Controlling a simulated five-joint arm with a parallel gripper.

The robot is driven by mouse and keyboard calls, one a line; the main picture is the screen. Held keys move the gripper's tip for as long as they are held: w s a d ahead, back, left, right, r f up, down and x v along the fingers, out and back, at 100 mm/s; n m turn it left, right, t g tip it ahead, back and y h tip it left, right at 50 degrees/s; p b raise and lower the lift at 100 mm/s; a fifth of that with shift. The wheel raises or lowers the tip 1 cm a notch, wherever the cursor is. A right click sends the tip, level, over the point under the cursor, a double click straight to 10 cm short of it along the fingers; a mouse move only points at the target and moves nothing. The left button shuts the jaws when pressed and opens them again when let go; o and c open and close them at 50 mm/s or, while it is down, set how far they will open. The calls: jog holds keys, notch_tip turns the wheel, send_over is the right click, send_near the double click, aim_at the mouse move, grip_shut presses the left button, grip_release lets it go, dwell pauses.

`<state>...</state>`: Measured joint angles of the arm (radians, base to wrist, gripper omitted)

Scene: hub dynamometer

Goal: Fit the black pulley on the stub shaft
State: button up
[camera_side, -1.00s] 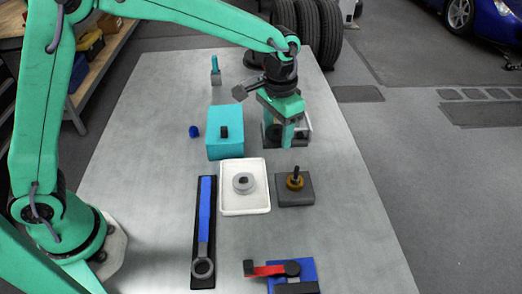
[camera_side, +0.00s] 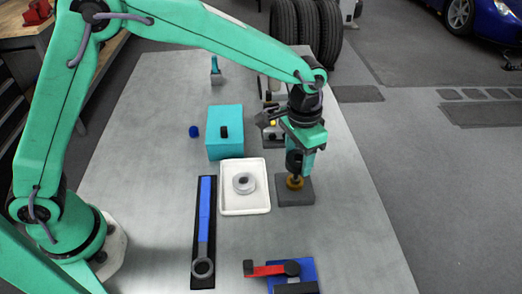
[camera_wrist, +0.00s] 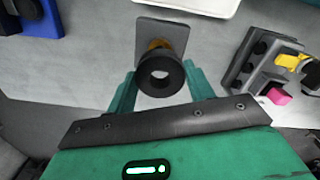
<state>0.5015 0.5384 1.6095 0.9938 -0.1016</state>
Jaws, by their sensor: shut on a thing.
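The black pulley (camera_side: 292,161) is held between the fingers of my gripper (camera_side: 300,162), which is shut on it. In the wrist view the pulley shows as a thick black ring (camera_wrist: 143,76) with a grey bore, between the two green fingers (camera_wrist: 160,90). The stub shaft stands on a grey square block (camera_side: 305,198) with a brass collar (camera_side: 295,183) at its foot. The block also shows in the wrist view (camera_wrist: 150,28). The pulley is above the collar, close over the shaft. I cannot tell whether the shaft tip is inside the bore.
A teal box (camera_side: 224,146) stands behind the tray. A blue-handled tool (camera_side: 204,215) lies at front left, and a red lever on a blue base (camera_side: 306,270) at front right. A fixture (camera_wrist: 262,62) stands behind.

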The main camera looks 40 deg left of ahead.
aim_at(295, 177)
jog(key=shift+f, duration=2.15)
jog(key=shift+f, duration=0.6)
jog(key=o, duration=0.6)
jog(key=shift+o, duration=0.2)
jog(key=shift+r, duration=0.15)
jog(key=shift+r, duration=5.35)
